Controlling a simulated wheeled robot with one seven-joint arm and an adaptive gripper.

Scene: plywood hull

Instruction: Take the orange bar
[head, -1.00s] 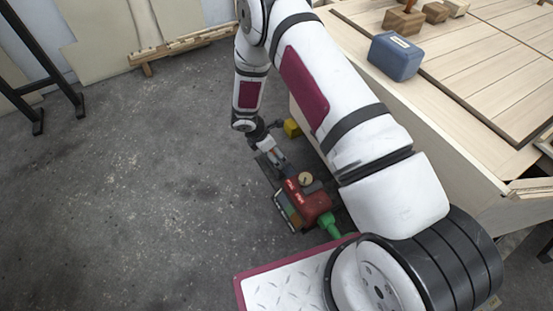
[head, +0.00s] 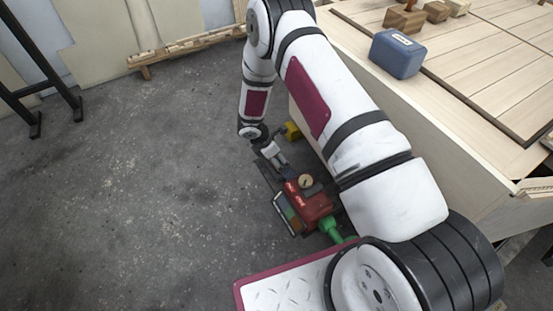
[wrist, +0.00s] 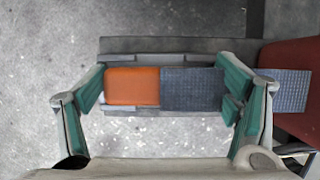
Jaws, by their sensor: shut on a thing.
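In the wrist view, my gripper (wrist: 164,90) has its two green-lined fingers at either end of the orange bar (wrist: 132,86). The bar is orange on its left half and has a dark blue-grey textured patch on its right half. The fingers are shut on its ends. A flat dark grey surface (wrist: 180,44) shows behind the bar, with speckled floor around it. In the head view, my gripper (head: 277,163) points down low beside the workbench, and the bar cannot be made out there.
A red unit (head: 312,207) with a round pale dial (head: 305,181) and a green part (head: 331,230) stands close by the gripper; its red side (wrist: 298,100) shows at right in the wrist view. A yellow item (head: 292,130) sits near the wooden bench (head: 390,150).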

